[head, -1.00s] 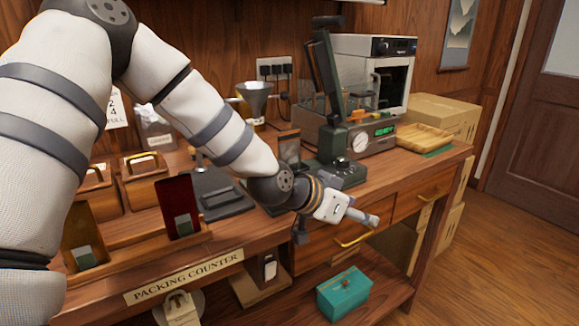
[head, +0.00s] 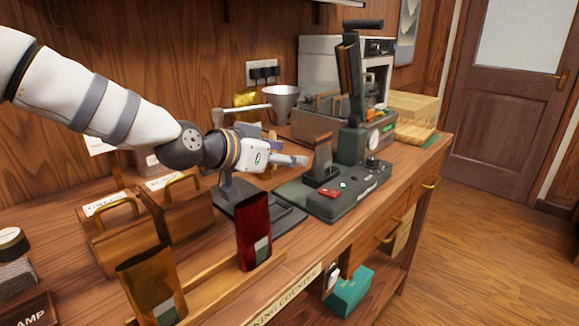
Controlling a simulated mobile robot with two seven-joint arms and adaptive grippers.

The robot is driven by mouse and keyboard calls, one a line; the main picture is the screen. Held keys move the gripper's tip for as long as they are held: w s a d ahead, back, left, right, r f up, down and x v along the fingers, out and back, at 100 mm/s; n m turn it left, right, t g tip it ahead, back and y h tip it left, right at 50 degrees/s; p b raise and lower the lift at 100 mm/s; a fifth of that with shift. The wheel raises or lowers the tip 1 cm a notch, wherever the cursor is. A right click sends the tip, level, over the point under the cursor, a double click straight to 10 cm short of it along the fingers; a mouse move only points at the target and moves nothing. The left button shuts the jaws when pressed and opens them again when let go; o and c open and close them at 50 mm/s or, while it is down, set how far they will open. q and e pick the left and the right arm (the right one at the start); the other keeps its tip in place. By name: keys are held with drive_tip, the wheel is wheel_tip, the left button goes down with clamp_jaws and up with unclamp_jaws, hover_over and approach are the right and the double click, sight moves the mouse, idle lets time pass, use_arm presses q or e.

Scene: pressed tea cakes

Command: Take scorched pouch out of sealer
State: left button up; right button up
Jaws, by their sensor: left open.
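The sealer (head: 338,205) is a dark green machine on the counter, right of centre, with a red button on its base and a tall lever arm standing raised. A dark brown upright piece (head: 322,155), which looks like a pouch, stands in a black holder on the sealer's base. I cannot make out scorch marks on it. My left gripper (head: 287,166) is open and empty just left of the brown piece, its fingers pointing right towards it. They appear apart from it. My right gripper is out of view.
A red pouch (head: 254,232) and an amber pouch (head: 152,288) stand in a wooden rack at the front edge. Wooden boxes (head: 180,208) stand at left. A metal funnel (head: 281,100) is behind my gripper.

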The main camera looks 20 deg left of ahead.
sight(315, 161)
use_arm(q)
drive_tip(key=b+x, duration=0.1)
drive_tip(key=x, duration=0.3)
drive_tip(key=b+x, duration=0.1)
drive_tip(key=x, duration=0.3)
drive_tip(key=f+b+x, duration=0.1)
drive_tip(key=x, duration=0.3)
drive_tip(key=shift+s+d+r, duration=0.1)
drive_tip(key=shift+s+d, duration=0.05)
drive_tip(key=shift+s, duration=0.1)
drive_tip(key=shift+w+d, duration=0.1)
drive_tip(key=shift+w, duration=0.1)
drive_tip(key=shift+s+r, duration=0.1)
drive_tip(key=shift+r, duration=0.15)
drive_tip(key=c, duration=1)
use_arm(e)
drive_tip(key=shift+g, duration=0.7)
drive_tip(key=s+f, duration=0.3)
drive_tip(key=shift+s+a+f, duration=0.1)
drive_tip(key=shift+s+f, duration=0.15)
